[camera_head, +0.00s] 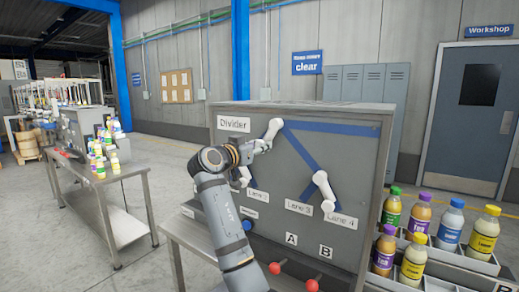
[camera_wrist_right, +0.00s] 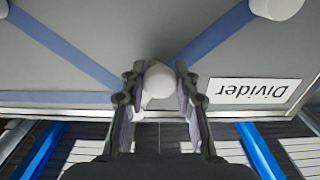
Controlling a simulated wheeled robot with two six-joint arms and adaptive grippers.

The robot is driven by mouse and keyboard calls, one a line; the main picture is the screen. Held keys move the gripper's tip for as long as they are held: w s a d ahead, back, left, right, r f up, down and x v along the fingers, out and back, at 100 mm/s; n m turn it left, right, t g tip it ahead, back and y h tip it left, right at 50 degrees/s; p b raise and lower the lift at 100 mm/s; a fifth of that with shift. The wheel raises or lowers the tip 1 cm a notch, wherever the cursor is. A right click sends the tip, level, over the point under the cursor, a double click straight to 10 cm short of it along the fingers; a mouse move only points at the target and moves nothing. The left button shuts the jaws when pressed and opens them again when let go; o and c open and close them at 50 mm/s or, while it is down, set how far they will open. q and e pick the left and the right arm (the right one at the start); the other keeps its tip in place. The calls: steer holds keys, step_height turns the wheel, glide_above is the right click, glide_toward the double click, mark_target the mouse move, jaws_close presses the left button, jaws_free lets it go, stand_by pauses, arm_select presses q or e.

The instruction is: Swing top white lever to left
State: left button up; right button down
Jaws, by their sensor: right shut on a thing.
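The top white lever (camera_head: 274,128) sits high on the grey Divider panel (camera_head: 350,160), where blue strips meet. In the head view it slants from upper right to lower left. My right gripper (camera_head: 262,146) is at its lower left end. In the right wrist view my right gripper (camera_wrist_right: 161,92) has its two fingers on either side of the lever's round white end (camera_wrist_right: 158,80), shut on it. The rest of this lever is hidden there. My left gripper is not in view.
A lower right white lever (camera_head: 324,190) and a lower left one (camera_head: 244,176), partly behind my arm, are on the panel. Red knobs (camera_head: 275,268) are below. Bottles (camera_head: 419,218) stand in crates at right. A bottle table (camera_head: 95,175) is at left.

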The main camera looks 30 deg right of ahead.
steer(key=c, duration=1)
jaws_free()
steer(key=shift+w, duration=0.1)
steer(key=v, duration=1.2)
steer(key=shift+f, duration=0.1)
